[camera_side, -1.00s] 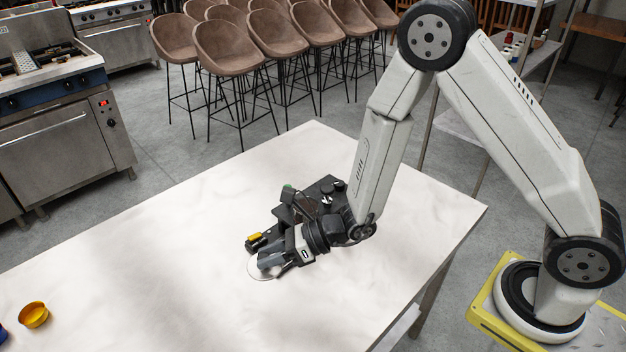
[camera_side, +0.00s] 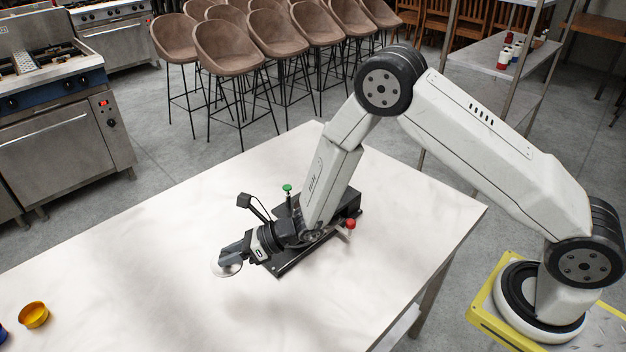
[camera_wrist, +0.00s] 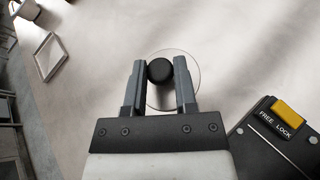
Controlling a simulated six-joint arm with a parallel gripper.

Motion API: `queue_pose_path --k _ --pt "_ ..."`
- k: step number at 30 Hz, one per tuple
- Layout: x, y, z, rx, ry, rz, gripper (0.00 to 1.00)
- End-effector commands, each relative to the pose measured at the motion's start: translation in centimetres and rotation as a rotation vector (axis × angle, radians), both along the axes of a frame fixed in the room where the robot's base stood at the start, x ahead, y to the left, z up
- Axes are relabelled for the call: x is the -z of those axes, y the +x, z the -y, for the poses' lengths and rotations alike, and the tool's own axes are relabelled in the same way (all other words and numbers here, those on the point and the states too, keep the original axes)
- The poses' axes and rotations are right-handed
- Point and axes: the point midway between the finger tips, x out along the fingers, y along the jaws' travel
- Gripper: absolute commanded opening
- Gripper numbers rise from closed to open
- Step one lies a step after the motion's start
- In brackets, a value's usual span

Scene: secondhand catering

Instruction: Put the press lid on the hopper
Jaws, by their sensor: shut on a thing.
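The press lid is a clear round disc with a black knob (camera_wrist: 160,70). My gripper (camera_wrist: 158,82) is shut on the knob, with one finger on each side. In the side view the disc (camera_side: 226,269) hangs tilted at the tip of my gripper (camera_side: 231,254), left of the black device; its gap to the table is hard to judge. The black device (camera_side: 291,264) lies behind my gripper, with a green knob (camera_side: 287,188) and a red knob (camera_side: 351,224). In the wrist view its yellow switch (camera_wrist: 287,114) reads FREE LOCK. I cannot identify the hopper for sure.
An orange bowl (camera_side: 33,315) stands at the table's left, beside a partly cut-off blue thing (camera_side: 3,334). The wrist view shows a square frame (camera_wrist: 40,60) and a small container (camera_wrist: 27,9) near a table edge. The white table (camera_side: 160,250) between is clear.

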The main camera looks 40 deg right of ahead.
Motion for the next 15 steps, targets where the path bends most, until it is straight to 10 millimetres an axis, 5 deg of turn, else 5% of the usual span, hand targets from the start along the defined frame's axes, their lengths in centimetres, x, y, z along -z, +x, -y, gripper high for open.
queue_pose_path --k 15 --pt "4.3 3.3 -1.3 -0.001 0.000 0.000 0.00"
